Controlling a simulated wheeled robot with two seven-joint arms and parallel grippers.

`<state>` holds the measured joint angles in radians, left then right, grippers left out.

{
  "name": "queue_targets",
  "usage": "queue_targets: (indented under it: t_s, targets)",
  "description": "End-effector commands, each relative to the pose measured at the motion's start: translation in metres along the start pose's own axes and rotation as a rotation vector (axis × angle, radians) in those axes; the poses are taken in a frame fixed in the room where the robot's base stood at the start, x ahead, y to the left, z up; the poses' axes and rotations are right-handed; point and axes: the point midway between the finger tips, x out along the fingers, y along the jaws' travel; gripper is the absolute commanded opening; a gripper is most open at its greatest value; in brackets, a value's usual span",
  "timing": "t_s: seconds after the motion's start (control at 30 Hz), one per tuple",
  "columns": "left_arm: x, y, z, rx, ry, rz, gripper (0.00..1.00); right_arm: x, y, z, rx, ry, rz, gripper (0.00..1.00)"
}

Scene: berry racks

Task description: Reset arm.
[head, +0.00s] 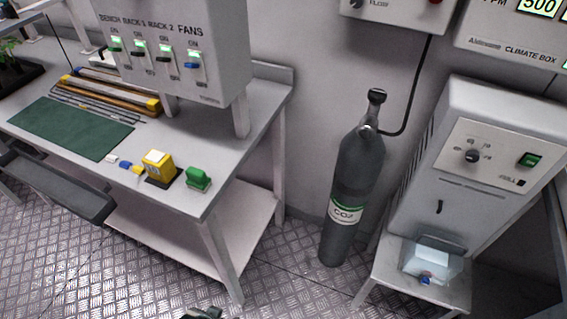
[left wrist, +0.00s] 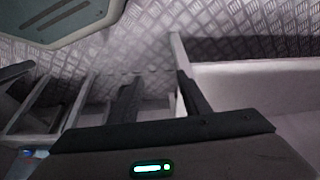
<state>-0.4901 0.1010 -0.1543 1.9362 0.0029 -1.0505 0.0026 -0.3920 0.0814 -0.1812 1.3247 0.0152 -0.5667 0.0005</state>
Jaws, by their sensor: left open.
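My left gripper (left wrist: 158,92) shows in the left wrist view, with its two dark fingers apart and nothing between them. The floor and a pale panel are beyond it. In the head view I cannot make out the left gripper clearly; only a small dark piece shows at the bottom edge, too cut off to identify. My right gripper is in neither view.
A bench (head: 222,150) at left holds a green mat (head: 70,128), a yellow block (head: 158,164) and a green block (head: 198,179). A CO2 cylinder (head: 350,190) stands by the wall. A small stand (head: 385,285) is at right. Patterned floor is clear between.

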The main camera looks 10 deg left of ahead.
Motion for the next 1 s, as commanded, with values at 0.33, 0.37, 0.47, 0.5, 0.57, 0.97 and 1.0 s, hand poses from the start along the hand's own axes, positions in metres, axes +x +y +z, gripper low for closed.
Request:
queue_targets:
  t_s: [0.33, 0.37, 0.47, 0.5, 0.57, 0.97, 1.0]
  targets:
    - [0.100, 0.015, 0.051, 0.006, 0.059, 0.021, 0.43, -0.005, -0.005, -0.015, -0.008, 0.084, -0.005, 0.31]
    - [0.105, 0.016, 0.056, 0.007, 0.064, 0.022, 0.43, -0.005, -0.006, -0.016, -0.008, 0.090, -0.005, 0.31]
    - [0.120, 0.018, 0.069, 0.008, 0.080, 0.026, 0.43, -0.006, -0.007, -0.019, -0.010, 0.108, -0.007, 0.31]
    - [0.124, 0.019, 0.074, 0.009, 0.085, 0.027, 0.43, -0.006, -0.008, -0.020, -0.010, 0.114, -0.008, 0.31]
    - [0.129, 0.020, 0.079, 0.010, 0.091, 0.028, 0.43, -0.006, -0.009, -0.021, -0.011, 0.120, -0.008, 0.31]
    - [0.134, 0.021, 0.085, 0.011, 0.100, 0.030, 0.43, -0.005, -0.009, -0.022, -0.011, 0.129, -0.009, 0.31]
    - [0.134, 0.021, 0.085, 0.011, 0.100, 0.030, 0.43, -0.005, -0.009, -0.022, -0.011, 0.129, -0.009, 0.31]
